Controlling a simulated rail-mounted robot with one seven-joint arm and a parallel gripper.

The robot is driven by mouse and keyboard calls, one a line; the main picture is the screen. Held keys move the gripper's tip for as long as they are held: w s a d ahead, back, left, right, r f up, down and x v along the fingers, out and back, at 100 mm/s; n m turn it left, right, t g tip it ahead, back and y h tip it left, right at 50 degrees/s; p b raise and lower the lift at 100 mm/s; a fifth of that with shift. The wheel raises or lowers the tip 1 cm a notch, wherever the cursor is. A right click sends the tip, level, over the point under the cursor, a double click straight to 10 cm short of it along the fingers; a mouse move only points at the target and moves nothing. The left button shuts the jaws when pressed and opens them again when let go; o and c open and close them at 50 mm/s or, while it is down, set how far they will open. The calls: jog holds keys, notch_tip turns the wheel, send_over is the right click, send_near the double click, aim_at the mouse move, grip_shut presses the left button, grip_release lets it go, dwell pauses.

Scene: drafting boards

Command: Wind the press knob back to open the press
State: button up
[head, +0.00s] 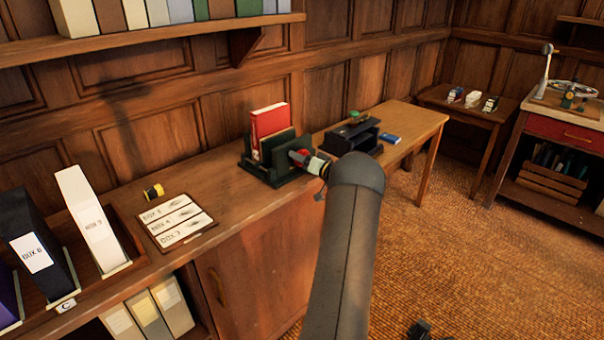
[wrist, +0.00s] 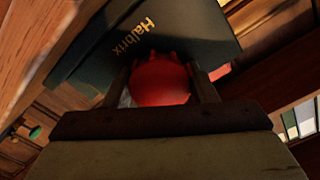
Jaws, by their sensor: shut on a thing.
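The press (head: 270,165) is a dark green stand on the wooden counter, with a red book (head: 269,122) upright between its plates. In the wrist view the press's dark plate (wrist: 190,22) carries the word "Halbrix". The red press knob (wrist: 160,82) sits in front of that plate, between the two fingers of my gripper (wrist: 162,90). The gripper is shut on the knob. In the head view the gripper (head: 308,160) is at the press's right side, and my arm hides part of what lies behind it. The gap between press plate and book is not clear to see.
A card with box labels (head: 179,222) and a yellow-black roll (head: 153,191) lie left of the press. Box files (head: 93,215) stand further left. A black device (head: 352,136) and a blue item (head: 390,138) rest on the table to the right. A shelf (head: 150,41) runs above.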

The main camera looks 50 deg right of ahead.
jog(key=n+b, duration=0.2)
jog(key=f+n+b, duration=0.1)
jog(key=n+b, duration=0.1)
jog(key=b, duration=0.1)
jog(key=n+b, duration=0.4)
jog(key=b, duration=0.1)
jog(key=shift+n, duration=0.3)
jog(key=n+b, duration=0.7)
jog(key=b, duration=0.1)
jog(key=n+b, duration=0.2)
jog(key=shift+r+n, duration=0.2)
jog(key=shift+n, duration=0.1)
jog(key=shift+r+n, duration=0.3)
jog(key=shift+n, duration=0.1)
